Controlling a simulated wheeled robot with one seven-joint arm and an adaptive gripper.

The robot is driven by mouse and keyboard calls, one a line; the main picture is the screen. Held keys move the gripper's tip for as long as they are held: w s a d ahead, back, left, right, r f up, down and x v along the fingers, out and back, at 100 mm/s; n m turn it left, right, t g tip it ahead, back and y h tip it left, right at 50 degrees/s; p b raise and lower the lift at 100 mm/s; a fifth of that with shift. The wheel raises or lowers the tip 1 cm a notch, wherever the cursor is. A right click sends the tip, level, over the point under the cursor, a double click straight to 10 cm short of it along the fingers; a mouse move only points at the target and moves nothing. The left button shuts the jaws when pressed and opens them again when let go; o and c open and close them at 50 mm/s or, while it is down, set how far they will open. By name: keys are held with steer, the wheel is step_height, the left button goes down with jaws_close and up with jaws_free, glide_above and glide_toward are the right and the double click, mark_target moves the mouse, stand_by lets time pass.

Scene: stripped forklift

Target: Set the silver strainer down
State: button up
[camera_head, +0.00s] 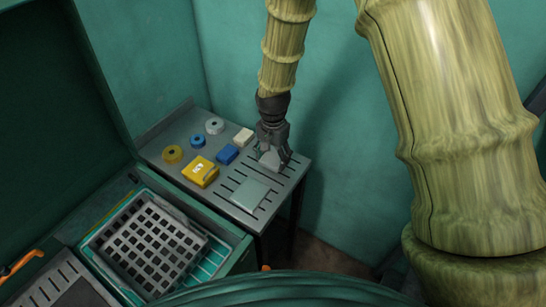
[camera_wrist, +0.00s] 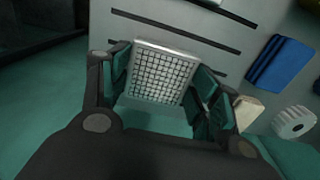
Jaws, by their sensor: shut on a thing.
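The silver strainer (camera_wrist: 160,76) is a small flat rectangle with a pale frame and a fine grid, seen in the wrist view between my fingers. My gripper (camera_wrist: 158,90) is shut on it, with a finger on each side. In the head view my gripper (camera_head: 271,152) points down over the right back part of the grey slotted table (camera_head: 222,205), and the pale strainer (camera_head: 269,160) shows between its fingertips. I cannot tell whether the strainer touches the tabletop.
A pale square plate (camera_head: 250,194) lies in front of my gripper. A yellow box (camera_head: 200,171), a blue block (camera_head: 227,154), a cream block (camera_head: 243,136) and several rings lie to the left. A bin with a grid basket (camera_head: 150,245) is at front left. Walls stand behind.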

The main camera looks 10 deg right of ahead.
mark_target(273, 159)
steer(key=shift+f, duration=0.8)
steer(key=shift+f, duration=0.15)
steer(key=o, duration=1.2)
step_height(273, 159, up, 12)
steer(key=b, duration=0.3)
